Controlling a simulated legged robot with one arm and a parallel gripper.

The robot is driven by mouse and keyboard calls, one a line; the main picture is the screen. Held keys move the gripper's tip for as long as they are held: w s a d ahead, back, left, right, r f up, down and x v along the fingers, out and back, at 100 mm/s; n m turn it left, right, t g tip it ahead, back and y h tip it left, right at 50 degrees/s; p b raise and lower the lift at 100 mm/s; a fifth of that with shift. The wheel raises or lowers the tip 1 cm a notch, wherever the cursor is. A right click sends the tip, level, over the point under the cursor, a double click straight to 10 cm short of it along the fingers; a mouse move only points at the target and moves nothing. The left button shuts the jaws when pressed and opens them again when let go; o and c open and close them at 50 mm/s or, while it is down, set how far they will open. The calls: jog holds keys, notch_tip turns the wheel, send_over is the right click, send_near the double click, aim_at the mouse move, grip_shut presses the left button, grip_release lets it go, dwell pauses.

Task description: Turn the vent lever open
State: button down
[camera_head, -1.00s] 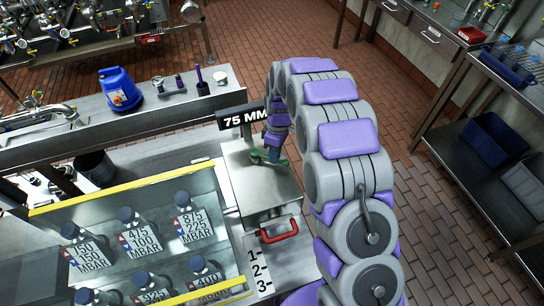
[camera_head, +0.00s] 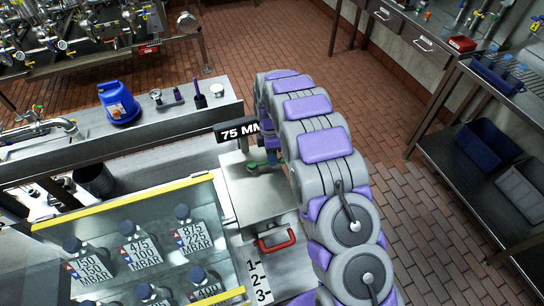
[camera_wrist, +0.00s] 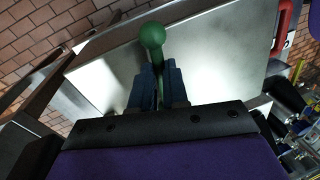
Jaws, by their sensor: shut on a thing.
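A green lever with a round ball knob (camera_wrist: 152,36) lies over the top of a steel box in the wrist view; I take it for the vent lever. My gripper (camera_wrist: 157,75) has its two blue fingers on either side of the lever's shaft, just behind the knob, and is shut on it. In the head view the green lever (camera_head: 252,167) shows small on the steel box (camera_head: 245,198), with my gripper (camera_head: 272,157) at its right end. The lever's pivot is hidden behind my gripper.
A black "75 MM" sign (camera_head: 238,131) stands at the box's back edge. A red handle (camera_head: 275,240) is on its front. A blue jug (camera_head: 117,103) stands on the back counter. Open brick floor lies right.

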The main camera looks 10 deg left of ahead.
dwell(0.3)
jog(key=c, duration=1.1)
grip_release()
jog(key=shift+a, duration=0.1)
jog(key=shift+w+r, duration=0.1)
jog(key=shift+w+a+r+p, duration=0.2)
jog(key=shift+w+r+p, duration=0.25)
jog(key=shift+r, duration=2.35)
jog(key=shift+w+a+r+p, duration=0.2)
jog(key=shift+w+r, duration=0.4)
jog(key=shift+r, duration=2.15)
jog(key=shift+w+a+r+p, duration=0.15)
jog(key=shift+w+r+p, duration=0.35)
jog(key=shift+r, duration=2.3)
